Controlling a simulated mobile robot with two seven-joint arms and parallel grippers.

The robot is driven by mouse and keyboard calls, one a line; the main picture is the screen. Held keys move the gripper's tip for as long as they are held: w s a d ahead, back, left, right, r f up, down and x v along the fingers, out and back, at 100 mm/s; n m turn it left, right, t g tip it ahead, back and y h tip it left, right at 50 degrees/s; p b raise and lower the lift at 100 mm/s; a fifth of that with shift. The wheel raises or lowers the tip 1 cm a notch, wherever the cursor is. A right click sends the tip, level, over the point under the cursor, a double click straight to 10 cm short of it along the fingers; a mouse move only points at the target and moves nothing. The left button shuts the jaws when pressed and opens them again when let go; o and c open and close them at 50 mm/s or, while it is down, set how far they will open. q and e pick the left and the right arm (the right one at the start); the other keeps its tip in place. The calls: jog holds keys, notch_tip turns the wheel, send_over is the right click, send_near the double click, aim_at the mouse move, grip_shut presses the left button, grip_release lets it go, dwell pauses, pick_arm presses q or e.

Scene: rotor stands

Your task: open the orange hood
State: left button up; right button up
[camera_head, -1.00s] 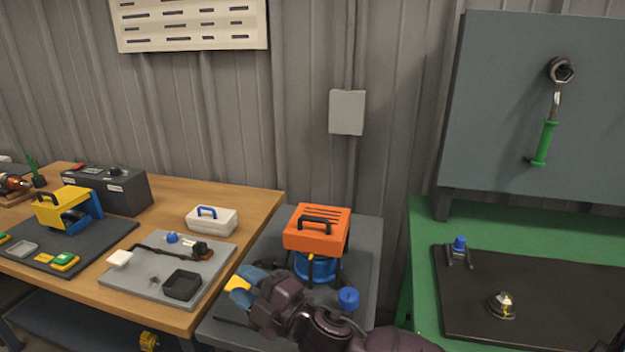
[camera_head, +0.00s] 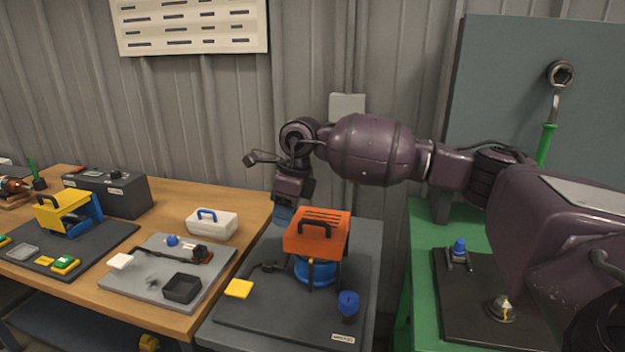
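The orange hood (camera_head: 336,233) sits on top of a blue round body (camera_head: 316,270) on dark legs, on the grey stand in the middle. It has slots in its top and a black handle (camera_head: 314,228) towards the front. The hood looks down, covering the top of the blue body. My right gripper (camera_head: 283,214) points down just behind and left of the hood's back left corner. Its blue fingertips are small and partly hidden, so I cannot tell whether they are open or touch the hood. My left gripper is not in view.
A yellow pad (camera_head: 239,288) and a blue knob (camera_head: 348,303) are on the grey stand (camera_head: 270,322) in front of the hood. The wooden table (camera_head: 250,210) at left holds a white box (camera_head: 212,223). A green bench (camera_head: 420,225) stands right, below my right arm.

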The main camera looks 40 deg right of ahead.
jog(key=d+r+h, duration=0.3)
jog(key=d+r, duration=0.2)
jog(key=d, duration=0.2)
jog(key=b, duration=0.3)
send_over(313, 222)
jog(key=shift+f, duration=2.6)
notch_tip(313, 222, down, 4)
jog(key=shift+s+r+m+b, duration=0.1)
jog(key=shift+r+m+b, duration=0.05)
jog(key=shift+m+b, duration=0.2)
jog(key=shift+f, duration=0.5)
jog(key=shift+c, duration=0.4)
grip_shut()
